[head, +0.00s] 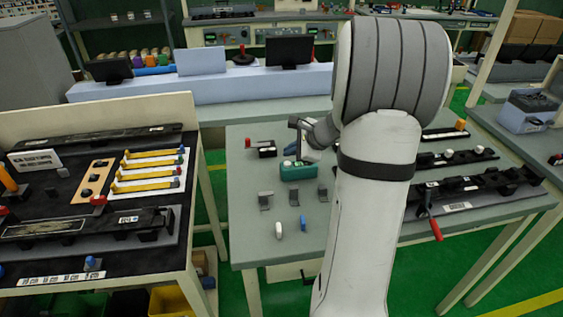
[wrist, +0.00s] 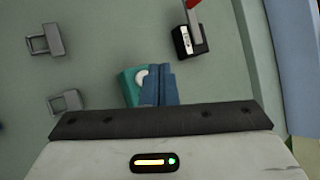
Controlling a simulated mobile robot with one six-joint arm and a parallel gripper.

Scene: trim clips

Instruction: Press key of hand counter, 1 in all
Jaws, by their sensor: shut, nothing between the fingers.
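The hand counter appears to be the teal box (wrist: 131,88) with a round white key (wrist: 141,77) on top. It also shows in the head view as a green-teal block (head: 298,172) on the grey bench. My gripper (wrist: 160,70) is shut and empty. Its fingers overlap the right side of the box in the wrist view, close beside the white key. Part of the box is hidden behind the fingers and palm. I cannot tell whether the fingertips touch it.
A black box with a red-tipped lever (wrist: 185,42) stands near the counter. Grey brackets (wrist: 45,39) stand on the bench. In the head view, a white piece (head: 278,230) and a blue piece (head: 303,223) lie in front. Black rails (head: 470,186) lie at right.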

